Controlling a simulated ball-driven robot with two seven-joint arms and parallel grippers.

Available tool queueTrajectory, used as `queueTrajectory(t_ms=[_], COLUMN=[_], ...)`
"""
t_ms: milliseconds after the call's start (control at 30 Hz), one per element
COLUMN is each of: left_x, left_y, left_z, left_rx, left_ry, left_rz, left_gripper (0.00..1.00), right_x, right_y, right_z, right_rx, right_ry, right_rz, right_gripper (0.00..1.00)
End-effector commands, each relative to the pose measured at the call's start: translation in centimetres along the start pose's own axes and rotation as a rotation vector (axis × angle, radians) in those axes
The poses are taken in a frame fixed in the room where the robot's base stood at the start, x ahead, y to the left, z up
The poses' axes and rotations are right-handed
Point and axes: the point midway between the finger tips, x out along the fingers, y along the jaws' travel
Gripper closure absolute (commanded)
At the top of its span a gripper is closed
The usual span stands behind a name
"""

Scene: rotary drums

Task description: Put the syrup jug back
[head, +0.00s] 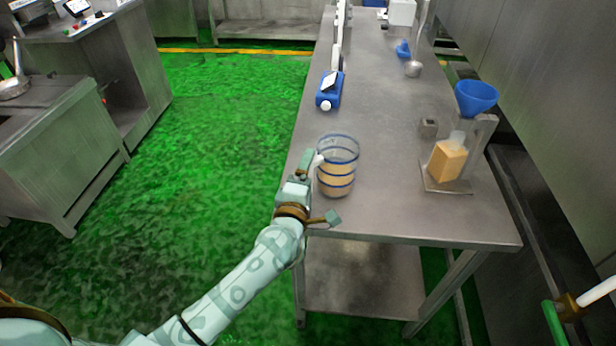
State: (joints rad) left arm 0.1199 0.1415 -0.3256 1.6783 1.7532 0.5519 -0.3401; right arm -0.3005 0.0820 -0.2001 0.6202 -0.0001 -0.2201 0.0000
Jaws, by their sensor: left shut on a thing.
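A clear round jug (338,167) with blue bands and amber syrup in its lower part is upright at the near left edge of the steel table (400,215). My left gripper (322,188) is shut on its left side, one finger near the upper wall and the other low at the front. Whether the jug's base touches the table I cannot tell. My right gripper is not in view.
At right stands a stand (484,148) with a blue funnel (476,97) above an amber-filled container (447,160). The table's middle is clear.

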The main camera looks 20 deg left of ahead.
Motion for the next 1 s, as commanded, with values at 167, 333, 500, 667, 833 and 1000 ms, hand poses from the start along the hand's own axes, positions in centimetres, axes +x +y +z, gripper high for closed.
queueTrajectory(t_ms=[167,333,500,667,833,1000], left_x=[0.0,0.0,-0.7,-4.0,-8.1,-10.9], left_y=[-0.3,-0.3,0.1,0.1,0.1,0.0], left_z=[0.0,0.0,0.0,0.0,0.0,0.0], left_rx=[0.001,0.001,0.001,0.001,0.002,0.002], left_ry=[0.000,0.000,-0.001,-0.001,-0.001,-0.001], left_rz=[0.000,0.000,0.000,-0.002,-0.003,-0.001], left_gripper=[0.00,0.00,0.00,0.00,0.00,0.00], right_x=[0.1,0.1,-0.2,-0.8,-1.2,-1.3], right_y=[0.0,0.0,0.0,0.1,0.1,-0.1], right_z=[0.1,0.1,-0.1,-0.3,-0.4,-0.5], right_rx=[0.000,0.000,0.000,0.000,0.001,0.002], right_ry=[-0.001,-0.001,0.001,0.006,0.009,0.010], right_rz=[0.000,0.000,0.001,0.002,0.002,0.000], right_gripper=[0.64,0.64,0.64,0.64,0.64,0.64])
